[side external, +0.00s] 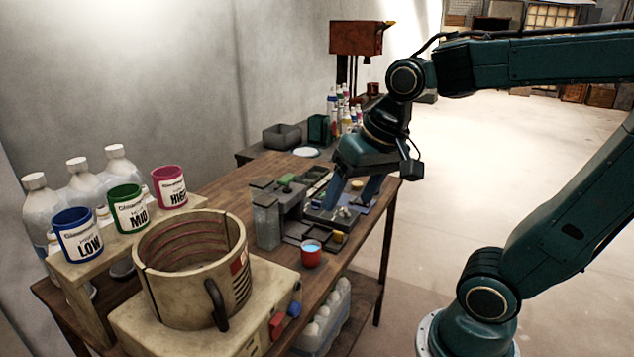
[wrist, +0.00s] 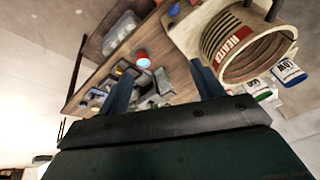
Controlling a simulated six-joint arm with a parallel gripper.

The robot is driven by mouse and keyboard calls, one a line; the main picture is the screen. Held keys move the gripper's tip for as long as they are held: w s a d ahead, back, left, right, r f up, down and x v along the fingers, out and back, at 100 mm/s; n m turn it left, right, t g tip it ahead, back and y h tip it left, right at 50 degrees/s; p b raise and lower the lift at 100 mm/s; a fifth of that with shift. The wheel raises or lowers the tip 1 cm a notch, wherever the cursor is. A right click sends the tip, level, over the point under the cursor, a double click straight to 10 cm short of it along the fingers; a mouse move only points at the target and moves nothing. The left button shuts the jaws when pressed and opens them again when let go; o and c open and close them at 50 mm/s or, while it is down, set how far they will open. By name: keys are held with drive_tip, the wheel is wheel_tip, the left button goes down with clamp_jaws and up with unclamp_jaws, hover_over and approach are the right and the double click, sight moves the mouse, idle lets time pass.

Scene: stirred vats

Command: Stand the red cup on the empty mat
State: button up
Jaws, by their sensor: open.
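The red cup (side external: 311,255) stands upright near the front edge of the wooden table, with light blue liquid in it. It also shows in the wrist view (wrist: 142,59), beyond my fingers. My gripper (side external: 353,193) is open and empty, pointing down over the grey apparatus, farther along the table than the cup and apart from it. In the wrist view its two fingers (wrist: 165,88) stand wide apart. I cannot pick out the empty mat with certainty; several small dark flat pieces lie around the apparatus, partly hidden by my gripper.
A large beige heater vat (side external: 192,268) stands at the near end. Blue, green (side external: 128,207) and pink labelled pots stand on a shelf behind it. The grey apparatus (side external: 290,205) with clear containers stands mid-table. Bottles and a grey bin (side external: 282,136) are at the far end.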

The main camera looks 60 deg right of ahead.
drive_tip(key=s+n, duration=0.1)
drive_tip(key=s, duration=0.1)
drive_tip(key=s+a+n+t, duration=0.1)
drive_tip(key=n, duration=0.1)
drive_tip(key=s+n, duration=0.2)
drive_tip(key=shift+s+a, duration=0.35)
drive_tip(key=shift+a, duration=0.05)
idle(0.3)
